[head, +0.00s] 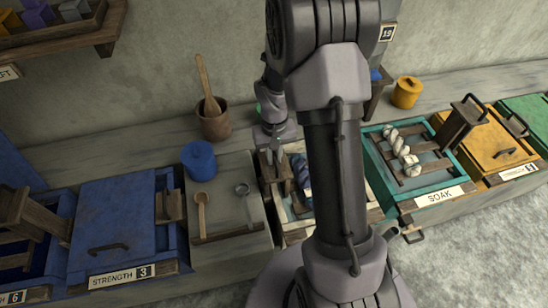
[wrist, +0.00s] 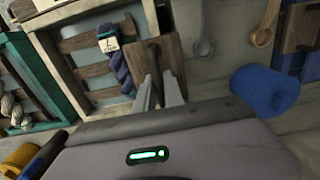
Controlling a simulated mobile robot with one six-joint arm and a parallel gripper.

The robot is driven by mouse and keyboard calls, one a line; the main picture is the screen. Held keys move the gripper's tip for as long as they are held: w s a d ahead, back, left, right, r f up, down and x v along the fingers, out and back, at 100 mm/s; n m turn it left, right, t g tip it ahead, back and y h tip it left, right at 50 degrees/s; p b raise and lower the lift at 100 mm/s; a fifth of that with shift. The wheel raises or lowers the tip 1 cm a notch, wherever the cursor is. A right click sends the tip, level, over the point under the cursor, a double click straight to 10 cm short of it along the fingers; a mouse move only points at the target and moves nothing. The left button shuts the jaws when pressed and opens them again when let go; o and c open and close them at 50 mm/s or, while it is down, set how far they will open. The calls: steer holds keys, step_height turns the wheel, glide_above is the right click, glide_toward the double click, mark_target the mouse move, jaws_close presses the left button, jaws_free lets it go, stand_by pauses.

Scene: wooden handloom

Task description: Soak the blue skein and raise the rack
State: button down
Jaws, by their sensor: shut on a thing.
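The blue skein (head: 301,170) lies on a slatted wooden rack in a pale-framed basin (head: 295,235), partly hidden behind my arm. In the wrist view the skein (wrist: 118,62) is dark blue, twisted, and carries a white tag. My gripper (head: 273,158) is at the basin's left side, beside the skein. In the wrist view my gripper (wrist: 160,92) is shut on the rack's upright wooden handle (wrist: 147,62). I cannot tell how high the rack sits over the liquid. The teal basin labelled SOAK (head: 440,197) stands to the right with a pale skein (head: 402,145) on its slats.
A blue pot (head: 199,160) and a brown pot with a stick (head: 214,122) stand behind the counter board with a spoon (head: 201,210). Blue lidded vats (head: 112,215) are at left, a yellow vat (head: 490,135) at right.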

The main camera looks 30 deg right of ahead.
step_height(320, 180, up, 7)
steer(key=p, duration=0.4)
steer(key=shift+p, duration=0.3)
steer(key=shift+c, duration=1)
jaws_free()
step_height(320, 180, up, 7)
steer(key=p, duration=0.5)
